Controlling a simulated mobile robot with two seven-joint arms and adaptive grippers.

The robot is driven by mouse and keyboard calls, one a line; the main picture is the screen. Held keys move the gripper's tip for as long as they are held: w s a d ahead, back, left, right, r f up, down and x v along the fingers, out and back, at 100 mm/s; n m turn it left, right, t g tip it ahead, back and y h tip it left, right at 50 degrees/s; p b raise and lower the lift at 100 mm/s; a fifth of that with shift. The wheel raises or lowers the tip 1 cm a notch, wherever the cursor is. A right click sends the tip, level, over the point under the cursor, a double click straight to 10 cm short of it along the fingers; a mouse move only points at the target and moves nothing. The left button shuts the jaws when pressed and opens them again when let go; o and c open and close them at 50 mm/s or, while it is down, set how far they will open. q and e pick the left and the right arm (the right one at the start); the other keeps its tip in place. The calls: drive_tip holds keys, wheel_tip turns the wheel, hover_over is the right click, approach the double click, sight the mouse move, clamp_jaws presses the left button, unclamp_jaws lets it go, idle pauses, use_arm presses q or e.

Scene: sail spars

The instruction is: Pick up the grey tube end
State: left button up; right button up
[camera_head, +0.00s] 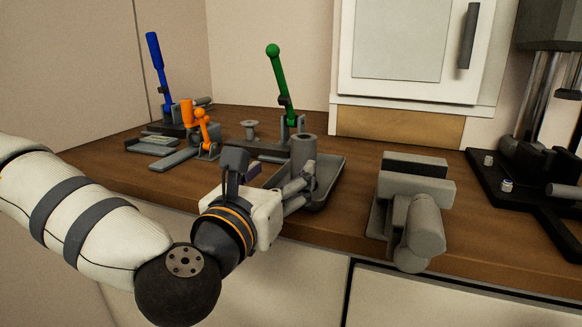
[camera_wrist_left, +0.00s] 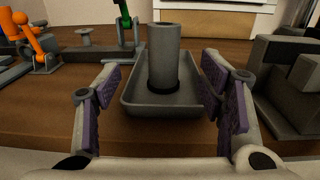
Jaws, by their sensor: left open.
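The grey tube end (camera_head: 303,156) stands upright in a shallow grey tray (camera_head: 331,183) on the wooden bench. In the left wrist view the tube end (camera_wrist_left: 163,58) is ahead, between the two fingers but beyond their tips. It has a dark ring near its base. My left gripper (camera_head: 300,188) is at the bench's front edge, just in front of the tray. In the left wrist view the left gripper (camera_wrist_left: 163,92) is open and empty, its purple-padded fingers spread apart. The fingers hide part of the tray in the head view. My right gripper is not in view.
A grey vise (camera_head: 412,205) stands right of the tray. A green-handled lever (camera_head: 279,80) rises behind the tray. Orange (camera_head: 202,130) and blue-handled (camera_head: 156,65) tools stand at the left. A dark press (camera_head: 535,150) is at far right. A white cabinet (camera_head: 410,50) hangs behind.

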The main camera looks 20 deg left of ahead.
sight(300, 162)
use_arm(q)
drive_tip(key=w, duration=0.7)
drive_tip(key=w+f, duration=0.1)
drive_tip(key=w, duration=0.3)
drive_tip(key=shift+d, duration=0.3)
drive_tip(key=c, duration=1.3)
